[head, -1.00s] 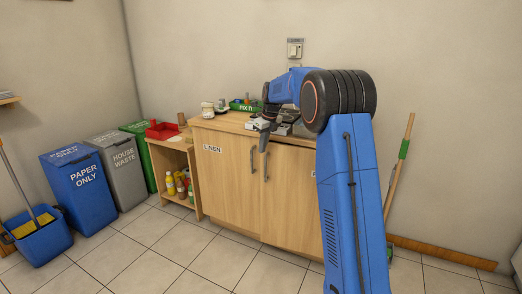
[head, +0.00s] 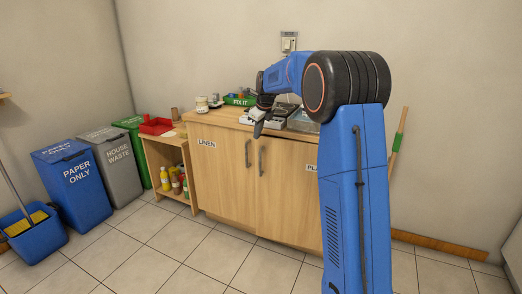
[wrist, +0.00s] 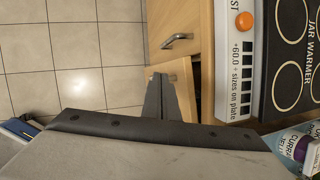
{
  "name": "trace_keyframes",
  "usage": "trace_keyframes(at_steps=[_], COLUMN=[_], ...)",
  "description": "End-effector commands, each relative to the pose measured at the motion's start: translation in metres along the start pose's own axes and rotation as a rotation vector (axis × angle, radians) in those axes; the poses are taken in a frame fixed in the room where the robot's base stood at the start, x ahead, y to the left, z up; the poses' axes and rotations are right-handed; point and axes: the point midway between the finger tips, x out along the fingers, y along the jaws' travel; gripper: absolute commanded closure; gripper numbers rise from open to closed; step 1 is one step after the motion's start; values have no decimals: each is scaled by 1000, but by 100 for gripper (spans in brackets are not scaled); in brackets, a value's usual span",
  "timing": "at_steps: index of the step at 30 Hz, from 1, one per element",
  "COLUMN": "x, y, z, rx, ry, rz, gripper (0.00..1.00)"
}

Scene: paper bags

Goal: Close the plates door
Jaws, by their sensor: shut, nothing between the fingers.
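The plates door (head: 288,195) is the right door of the wooden cabinet, its label partly hidden by my arm. Its upright handle (head: 261,160) stands near the middle seam. In the head view it looks close to in line with the linen door (head: 222,180); I cannot tell whether it is fully flush. My gripper (head: 258,130) is shut and empty, pointing down in front of the cabinet's top edge, above the handles. In the wrist view, my gripper (wrist: 161,76) overlaps the plates door's top part (wrist: 182,72); contact cannot be told. The linen handle (wrist: 179,40) shows just above.
The countertop (head: 226,120) carries a jar warmer (wrist: 288,60), a green FIX IT box (head: 240,99) and a carton (wrist: 297,143). An open shelf (head: 160,160) and bins (head: 112,165) stand to the left. The tiled floor in front is clear.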

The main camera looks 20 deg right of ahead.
Motion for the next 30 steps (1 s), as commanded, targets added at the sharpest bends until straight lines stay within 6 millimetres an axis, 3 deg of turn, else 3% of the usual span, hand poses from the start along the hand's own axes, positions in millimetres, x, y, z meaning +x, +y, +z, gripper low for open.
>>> trace_keyframes(at_steps=[6,14,20,30], x=[30,42,36,5], y=[0,14,37,89], z=[-26,-59,-89,-135], rx=[-177,-403,-577,-804], ry=[-107,-211,-276,-347], rz=[-182,-416,-604,-883], gripper=[100,100,100,100])
